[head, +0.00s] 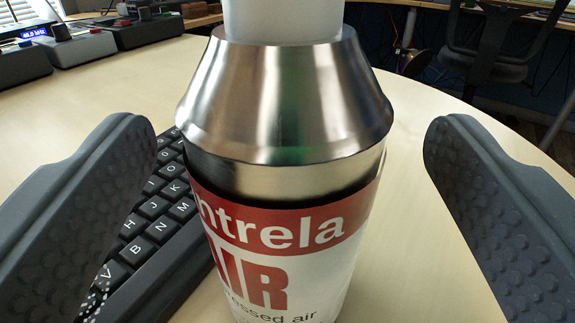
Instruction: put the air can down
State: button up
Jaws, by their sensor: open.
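The air can (285,230) stands upright in the middle of the view, close to the camera. It has a silver metal shoulder, a white top cut off by the upper edge, and a red and white label reading "AIR". My gripper (290,150) is open, with one dark grey padded finger on each side of the can. Clear gaps show between both fingers and the can. The can's base is below the picture, so its contact with the table (408,200) is hidden.
A black keyboard (150,220) lies to the left, partly behind the left finger and the can. Grey desk devices (75,47) stand at the back left. An office chair (490,50) is beyond the table's curved edge at the back right. The table right of the can looks clear.

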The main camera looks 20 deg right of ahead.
jog(key=b+v, duration=0.2)
jog(key=v, duration=0.2)
jog(key=shift+s+a+f, duration=0.15)
jog(key=shift+s+f, duration=0.05)
jog(key=shift+s, duration=0.05)
jog(key=s+b, duration=0.1)
jog(key=b, duration=0.3)
jog(key=shift+a, duration=0.15)
jog(key=b+v, duration=0.1)
jog(key=b, duration=0.2)
jog(key=shift+s+r, duration=0.1)
jog(key=shift+s, duration=0.15)
jog(key=shift+a+r, duration=0.1)
